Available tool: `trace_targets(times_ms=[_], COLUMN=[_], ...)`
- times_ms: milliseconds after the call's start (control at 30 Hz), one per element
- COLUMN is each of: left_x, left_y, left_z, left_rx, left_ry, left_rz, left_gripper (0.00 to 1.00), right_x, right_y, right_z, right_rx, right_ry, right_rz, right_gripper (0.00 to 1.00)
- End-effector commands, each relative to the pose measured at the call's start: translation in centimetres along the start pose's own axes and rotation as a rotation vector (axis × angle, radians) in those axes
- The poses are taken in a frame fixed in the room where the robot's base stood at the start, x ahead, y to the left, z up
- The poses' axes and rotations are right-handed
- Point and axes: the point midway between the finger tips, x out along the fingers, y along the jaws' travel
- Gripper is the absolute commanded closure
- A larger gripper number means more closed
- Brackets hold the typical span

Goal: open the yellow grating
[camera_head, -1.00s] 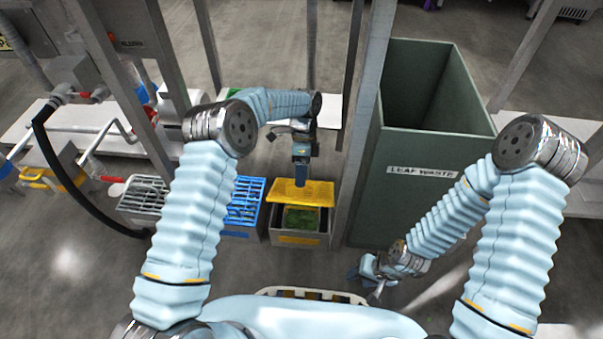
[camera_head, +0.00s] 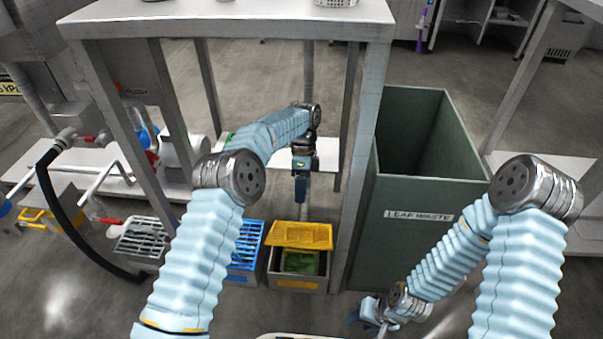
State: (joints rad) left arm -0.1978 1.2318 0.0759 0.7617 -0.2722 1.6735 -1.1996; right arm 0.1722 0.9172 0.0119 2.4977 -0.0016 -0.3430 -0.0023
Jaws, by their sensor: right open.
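The yellow grating (camera_head: 299,235) is at the back of a grey box with a yellow front label (camera_head: 297,284). The front part of the box is uncovered, and green contents (camera_head: 298,262) show inside. I cannot tell whether the grating is tilted up or lies flat over the back. My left gripper (camera_head: 301,198) points down just above and behind the grating, seemingly apart from it; its fingers are too small to read. My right gripper (camera_head: 366,322) is open and low over the floor, in front of the leaf waste bin and away from the grating.
A blue grating (camera_head: 246,243) on a similar box is just left, partly behind my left arm. A grey grating (camera_head: 143,241) lies further left. The tall green leaf waste bin (camera_head: 412,235) and a table leg (camera_head: 352,190) stand to the right. A black hose (camera_head: 62,215) curves at left.

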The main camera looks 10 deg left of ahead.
Motion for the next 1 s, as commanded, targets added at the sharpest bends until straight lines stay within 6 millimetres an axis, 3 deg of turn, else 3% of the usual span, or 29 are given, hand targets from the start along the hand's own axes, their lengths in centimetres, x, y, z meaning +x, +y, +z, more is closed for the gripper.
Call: trace_targets(times_ms=[100,300,800,1000], left_x=[-2.6,-4.5,-5.1,-5.0], left_y=[0.0,-0.1,0.0,-0.1], left_z=[0.0,0.0,0.0,0.0], left_rx=[-0.002,-0.002,0.0,-0.003], left_ry=[0.001,-0.001,-0.001,0.0], left_rz=[-0.003,0.0,0.001,0.0], left_gripper=[0.62,0.62,0.62,0.93], right_x=[-0.9,-2.2,-2.5,-2.5], right_y=[-0.2,-0.6,-0.6,-0.6], right_z=[-0.1,-0.1,-0.2,-0.2], right_rx=[0.001,0.001,0.002,0.002], right_ry=[0.002,0.006,0.008,0.009], right_rz=[0.002,0.005,0.007,0.006], right_gripper=[0.57,0.57,0.57,0.57])
